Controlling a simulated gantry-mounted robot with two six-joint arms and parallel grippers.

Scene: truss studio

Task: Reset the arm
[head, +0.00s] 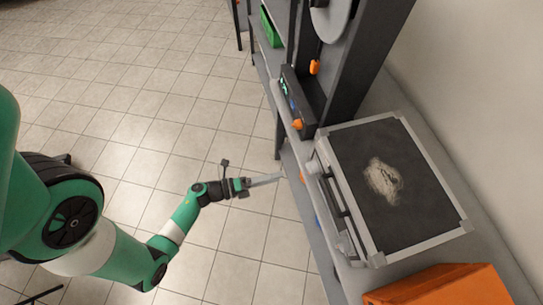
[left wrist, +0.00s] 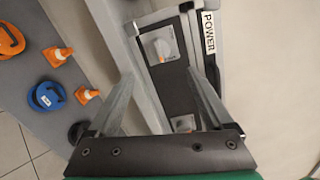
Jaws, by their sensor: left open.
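My left arm reaches in from the left in the head view. Its gripper (head: 264,181) points right, over the floor close to the workbench's front edge. The two fingers are apart with nothing between them. My right gripper is not in view.
A grey-framed box with a dark, pale-scuffed top (head: 425,205) stands on the bench. An orange bin (head: 445,287) is at lower right. Blue (left wrist: 46,97) and orange (left wrist: 10,40) round items and small cones (left wrist: 58,55) show in the wrist view. Tiled floor on the left is open.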

